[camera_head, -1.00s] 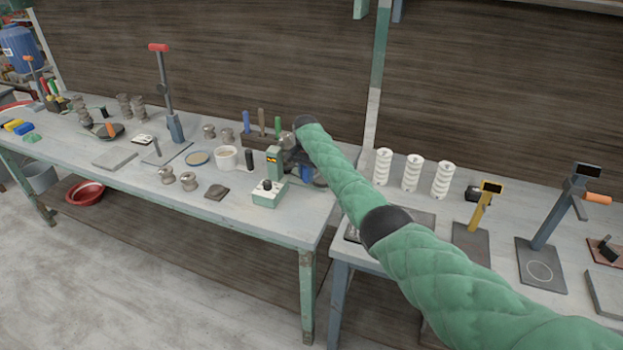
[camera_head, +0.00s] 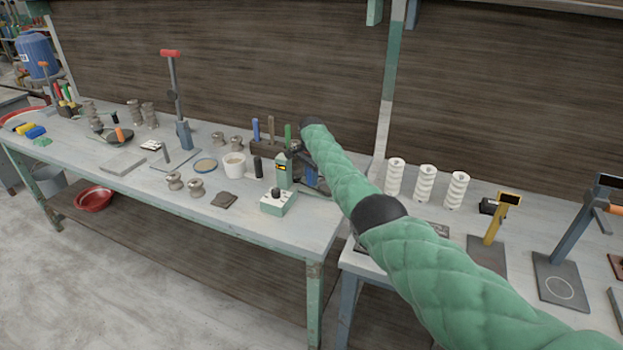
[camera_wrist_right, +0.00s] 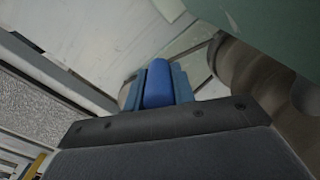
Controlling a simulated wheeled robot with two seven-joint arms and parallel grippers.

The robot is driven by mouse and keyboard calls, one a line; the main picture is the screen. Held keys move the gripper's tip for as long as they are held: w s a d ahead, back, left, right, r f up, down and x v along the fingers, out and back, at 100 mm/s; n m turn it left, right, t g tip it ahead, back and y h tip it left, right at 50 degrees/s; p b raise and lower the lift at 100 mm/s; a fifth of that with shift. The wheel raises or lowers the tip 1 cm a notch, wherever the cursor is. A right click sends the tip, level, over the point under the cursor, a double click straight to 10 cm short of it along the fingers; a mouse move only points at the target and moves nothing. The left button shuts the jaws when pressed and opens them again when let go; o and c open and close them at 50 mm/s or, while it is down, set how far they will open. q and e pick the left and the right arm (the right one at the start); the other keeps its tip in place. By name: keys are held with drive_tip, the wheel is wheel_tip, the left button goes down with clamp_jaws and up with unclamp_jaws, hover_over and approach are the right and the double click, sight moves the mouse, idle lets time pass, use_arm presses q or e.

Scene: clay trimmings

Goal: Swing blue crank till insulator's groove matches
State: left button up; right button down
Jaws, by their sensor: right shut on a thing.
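The blue crank handle (camera_wrist_right: 158,84) stands between the fingers of my right gripper (camera_wrist_right: 157,97) in the right wrist view. The gripper is shut on it. In the head view a bit of blue (camera_head: 311,176) shows beside the green post (camera_head: 283,171), next to my right arm's sleeve, and the gripper is mostly hidden there. Brown-grey rounded clay (camera_wrist_right: 243,72), probably the insulator, shows beside the handle in the right wrist view. Its groove cannot be made out. My left gripper is not in view.
A green control box (camera_head: 278,202) stands in front of the post. A white cup (camera_head: 235,166) and a tool block with coloured handles (camera_head: 270,148) are close by. White insulators (camera_head: 427,183) stand on the right bench. A red-topped lever press (camera_head: 180,120) stands further left.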

drive_tip(key=shift+r, duration=0.1)
drive_tip(key=c, duration=1.2)
unclamp_jaws()
drive_tip(key=shift+o, duration=0.2)
drive_tip(key=shift+r, duration=0.3)
wheel_tip(320, 180, up, 6)
drive_tip(key=shift+f+b, duration=0.1)
drive_tip(key=shift+b, duration=0.95)
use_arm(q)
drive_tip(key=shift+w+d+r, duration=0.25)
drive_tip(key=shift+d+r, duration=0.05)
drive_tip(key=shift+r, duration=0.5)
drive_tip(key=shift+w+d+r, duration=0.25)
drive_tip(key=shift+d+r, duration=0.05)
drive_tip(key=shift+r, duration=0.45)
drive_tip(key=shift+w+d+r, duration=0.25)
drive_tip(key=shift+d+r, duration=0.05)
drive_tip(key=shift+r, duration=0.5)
use_arm(e)
drive_tip(key=shift+r, duration=0.65)
